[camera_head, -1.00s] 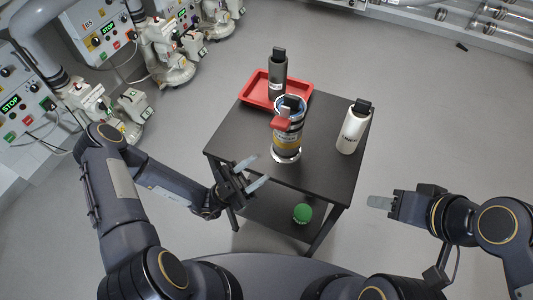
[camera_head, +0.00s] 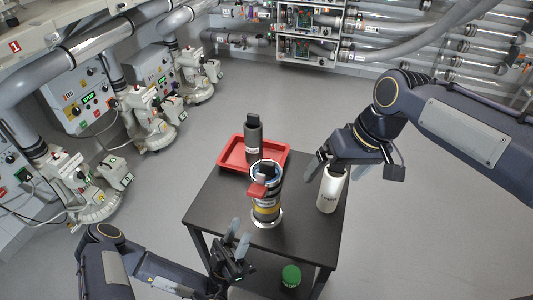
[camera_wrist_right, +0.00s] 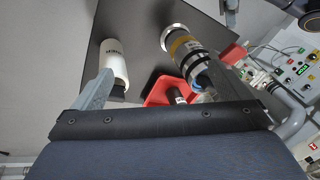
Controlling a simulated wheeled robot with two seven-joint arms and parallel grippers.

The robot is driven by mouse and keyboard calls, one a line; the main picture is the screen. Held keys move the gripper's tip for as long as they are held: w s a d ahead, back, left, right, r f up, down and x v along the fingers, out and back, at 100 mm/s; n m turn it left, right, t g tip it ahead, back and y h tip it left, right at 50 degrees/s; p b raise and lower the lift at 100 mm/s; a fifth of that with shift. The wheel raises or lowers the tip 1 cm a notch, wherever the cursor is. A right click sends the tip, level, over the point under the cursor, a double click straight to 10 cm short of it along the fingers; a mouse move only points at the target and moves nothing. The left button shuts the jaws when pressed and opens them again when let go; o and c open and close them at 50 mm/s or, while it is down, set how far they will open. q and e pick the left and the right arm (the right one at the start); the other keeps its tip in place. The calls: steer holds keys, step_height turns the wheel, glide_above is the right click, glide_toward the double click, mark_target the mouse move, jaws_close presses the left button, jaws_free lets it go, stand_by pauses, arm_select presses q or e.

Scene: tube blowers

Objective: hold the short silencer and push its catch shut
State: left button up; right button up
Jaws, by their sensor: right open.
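A banded cylinder (camera_head: 266,206) with a yellow ring, a blue rim and a silver foot stands upright mid-table. A red catch (camera_head: 258,189) sticks out from its upper left side. A white cylinder (camera_head: 330,190) stands at the table's right, and a dark grey cylinder (camera_head: 253,142) stands in the red tray. I cannot read which is the short silencer. My right gripper (camera_head: 339,168) is open above the white cylinder and hides its top; in the right wrist view the white cylinder (camera_wrist_right: 114,65) shows near the left finger. My left gripper (camera_head: 237,238) is open and empty near the front table edge.
The red tray (camera_head: 230,160) lies at the back of the black table (camera_head: 215,205). A green object (camera_head: 291,275) is on the lower shelf. White machines with control panels (camera_head: 85,92) line the left wall, and clear tubes run along the back. The floor right of the table is free.

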steer(key=w+a+n+h, duration=0.1)
steer(key=w+a, duration=0.4)
steer(key=a, duration=0.1)
steer(key=n+g+h, duration=0.1)
steer(key=n+h, duration=0.1)
glide_above(267, 174)
step_height(267, 174, down, 2)
steer(key=shift+d+f, duration=0.1)
steer(key=shift+d, duration=0.05)
steer(key=shift+a+f, duration=0.15)
steer(key=shift+a, duration=0.1)
steer(key=shift+f, duration=4)
